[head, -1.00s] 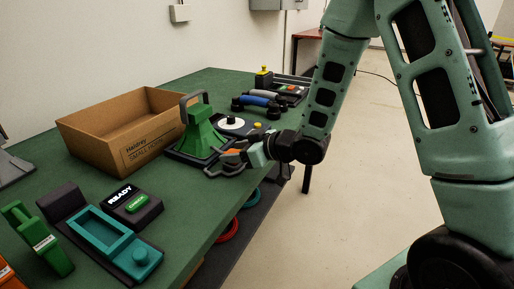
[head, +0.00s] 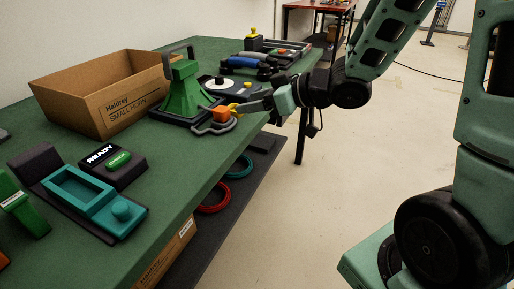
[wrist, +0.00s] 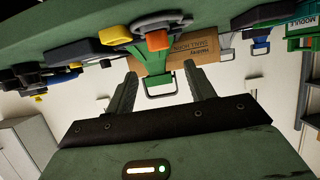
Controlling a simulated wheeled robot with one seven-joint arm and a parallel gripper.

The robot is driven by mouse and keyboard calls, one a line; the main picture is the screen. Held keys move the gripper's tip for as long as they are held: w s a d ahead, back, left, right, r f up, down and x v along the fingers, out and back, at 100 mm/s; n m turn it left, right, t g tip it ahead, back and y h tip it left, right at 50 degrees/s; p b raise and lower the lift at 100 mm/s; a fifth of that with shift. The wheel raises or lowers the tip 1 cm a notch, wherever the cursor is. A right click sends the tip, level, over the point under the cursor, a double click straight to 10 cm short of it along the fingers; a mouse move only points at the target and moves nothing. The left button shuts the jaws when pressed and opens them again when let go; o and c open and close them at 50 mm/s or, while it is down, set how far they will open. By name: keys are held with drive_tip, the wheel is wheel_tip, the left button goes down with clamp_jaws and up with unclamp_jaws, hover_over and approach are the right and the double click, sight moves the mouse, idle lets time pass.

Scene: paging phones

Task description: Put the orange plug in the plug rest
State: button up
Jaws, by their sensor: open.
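The orange plug (head: 221,114) sits in a grey looped holder (head: 213,128) at the table's front edge, in front of the green horn-like stand (head: 184,92). I cannot tell for certain whether this holder is the plug rest. My gripper (head: 246,107) is open and empty, just right of the plug and apart from it. In the wrist view, which is upside down, the plug (wrist: 157,40) shows beyond the open fingers (wrist: 161,72), with the grey holder around it.
A cardboard box (head: 105,100) stands behind the plug at the left. A teal tray unit (head: 85,195) and a READY box (head: 110,163) lie at front left. Free floor lies right of the table (head: 190,212).

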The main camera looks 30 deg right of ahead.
drive_tip(key=a+h, duration=0.1)
drive_tip(key=a+f+g+h, duration=0.1)
drive_tip(key=s+a+f+h, duration=0.1)
drive_tip(key=a, duration=0.1)
drive_tip(key=shift+f, duration=0.15)
drive_tip(key=s+a+g, duration=0.1)
drive_tip(key=s+a+f+g+h, duration=0.1)
drive_tip(key=s, duration=0.1)
drive_tip(key=s+a+f+h, duration=0.1)
drive_tip(key=shift+s+a+f+m+g, duration=0.1)
drive_tip(key=shift+s+a+m+g, duration=0.05)
drive_tip(key=shift+s+m+g, duration=0.2)
drive_tip(key=s+a+g+h, duration=0.1)
drive_tip(key=s+a+g, duration=0.1)
drive_tip(key=s, duration=0.7)
drive_tip(key=s+a+f+n+g+h, duration=0.1)
drive_tip(key=s+a+g, duration=0.2)
drive_tip(key=s, duration=0.7)
drive_tip(key=shift+a+f+g, duration=0.25)
drive_tip(key=shift+a+g, duration=0.05)
drive_tip(key=shift+g, duration=0.75)
wheel_tip(320, 180, up, 19)
drive_tip(key=p, duration=1.9)
